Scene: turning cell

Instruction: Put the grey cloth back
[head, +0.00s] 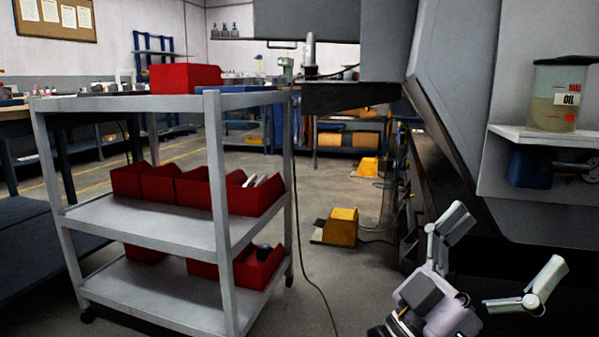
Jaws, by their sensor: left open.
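My left gripper (510,240) is at the lower right of the head view. Its two fingers are spread wide apart with nothing between them. It is in front of the dark lower part of the grey machine (480,120). I cannot make out a grey cloth anywhere in this view. My right gripper is not in view.
A grey three-tier cart (140,228) stands at the left with red bins (190,78) on its tiers; some bins hold small items. Yellow foot pedals (342,226) and a cable lie on the floor. An oil container (560,95) stands on a shelf (530,138) at the right.

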